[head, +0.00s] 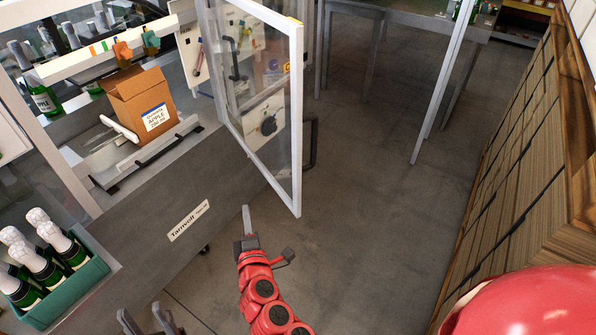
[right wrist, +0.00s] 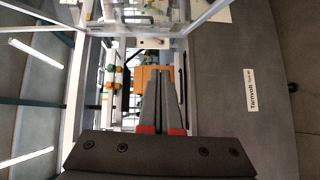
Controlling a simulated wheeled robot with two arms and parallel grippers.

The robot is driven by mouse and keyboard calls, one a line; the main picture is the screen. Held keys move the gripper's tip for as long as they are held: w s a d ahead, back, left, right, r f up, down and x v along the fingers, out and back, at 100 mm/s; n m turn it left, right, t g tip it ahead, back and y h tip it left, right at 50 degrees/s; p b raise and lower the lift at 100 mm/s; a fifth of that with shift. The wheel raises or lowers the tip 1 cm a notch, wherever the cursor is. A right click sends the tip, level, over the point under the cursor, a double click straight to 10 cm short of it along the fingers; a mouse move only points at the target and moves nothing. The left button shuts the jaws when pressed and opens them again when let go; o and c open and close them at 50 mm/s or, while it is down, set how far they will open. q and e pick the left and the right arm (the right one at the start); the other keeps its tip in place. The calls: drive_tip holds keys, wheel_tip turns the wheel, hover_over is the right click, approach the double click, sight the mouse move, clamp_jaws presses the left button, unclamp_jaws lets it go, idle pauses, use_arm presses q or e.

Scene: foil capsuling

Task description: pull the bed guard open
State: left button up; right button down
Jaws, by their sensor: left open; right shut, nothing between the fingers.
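The bed guard (head: 297,120) is a clear panel in a white frame. It stands swung out from the machine front, over the floor, and the bay behind it is uncovered. In the right wrist view a white-framed clear panel (right wrist: 203,16) shows at the top. My right gripper (head: 246,210) is shut and empty, below and left of the guard's lower corner, apart from it in the picture. Its closed fingers also show in the right wrist view (right wrist: 166,72). My left gripper (head: 146,318) is open and empty at the bottom edge of the head view, partly cut off.
A cardboard box (head: 133,93) sits in the machine bay, with a green bottle (head: 43,98) left of it. A teal crate of bottles (head: 88,280) stands at lower left. Floor (head: 370,190) is clear right of the guard, up to a wooden-panelled structure (head: 520,150).

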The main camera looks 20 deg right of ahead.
sight(300, 166)
drive_tip(key=s+d+r+m+g+h, duration=0.2)
drive_tip(key=s+d+r+m+h, duration=0.25)
drive_tip(key=d+h, duration=0.25)
drive_tip(key=p+x, duration=0.2)
drive_tip(key=x, duration=0.2)
drive_tip(key=d+r+p+x, duration=0.1)
drive_tip(key=p+x, duration=0.1)
drive_tip(key=x, duration=0.2)
drive_tip(key=s+p+x, duration=0.1)
drive_tip(key=p+x, duration=0.1)
drive_tip(key=x, duration=0.2)
drive_tip(key=shift+w+d+r, duration=0.15)
drive_tip(key=shift+w+d, duration=0.15)
drive_tip(key=shift+d, duration=0.15)
drive_tip(key=shift+w+d, duration=0.1)
drive_tip(key=shift+d, duration=0.35)
drive_tip(key=shift+f, duration=0.2)
